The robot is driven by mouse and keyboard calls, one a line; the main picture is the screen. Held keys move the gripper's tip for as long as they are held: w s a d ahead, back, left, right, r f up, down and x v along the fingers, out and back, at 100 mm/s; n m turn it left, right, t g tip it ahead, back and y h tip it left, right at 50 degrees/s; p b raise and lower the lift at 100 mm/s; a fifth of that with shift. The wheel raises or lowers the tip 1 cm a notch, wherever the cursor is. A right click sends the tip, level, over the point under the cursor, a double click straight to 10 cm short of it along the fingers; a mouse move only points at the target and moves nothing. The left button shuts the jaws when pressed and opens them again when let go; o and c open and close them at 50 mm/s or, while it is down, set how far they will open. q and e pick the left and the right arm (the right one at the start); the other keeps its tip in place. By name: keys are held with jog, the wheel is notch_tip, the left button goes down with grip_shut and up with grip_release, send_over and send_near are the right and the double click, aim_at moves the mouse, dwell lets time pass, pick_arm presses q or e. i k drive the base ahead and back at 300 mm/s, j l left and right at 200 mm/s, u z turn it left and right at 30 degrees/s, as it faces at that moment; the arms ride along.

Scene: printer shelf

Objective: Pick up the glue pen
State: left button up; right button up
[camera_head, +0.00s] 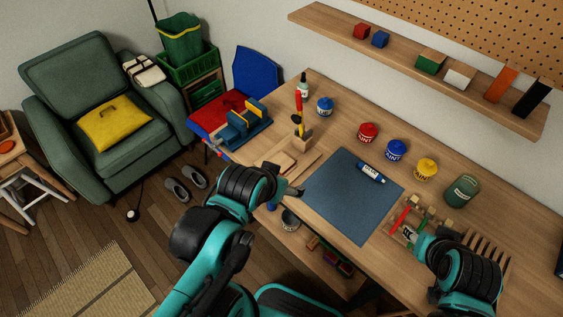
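A blue pen-like tube with a white label, which looks like the glue pen (371,173), lies flat on the dark blue mat (335,210) near its far right edge. The label's text is too small to read surely. My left gripper (295,190) hovers by the mat's left edge, to the left of the glue pen and apart from it. My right gripper (412,234) is low on the right, over the wooden tray (388,228), also apart from the glue pen. Both gripper tips are small and partly hidden by my arms, so their opening is unclear.
Paint cans, red (368,132), blue (396,150) and yellow (426,169), stand behind the mat with a green jar (462,190). A tool block (302,143) stands left of it. A slatted rack (487,252) is at right. The mat's middle is clear.

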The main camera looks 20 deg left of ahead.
aim_at(368, 170)
jog(key=i+j, duration=0.15)
jog(key=j, duration=0.3)
jog(key=i+j+z, duration=0.1)
jog(key=j, duration=0.35)
jog(key=i+j, duration=0.1)
jog(key=j, duration=0.35)
jog(key=i+z, duration=0.05)
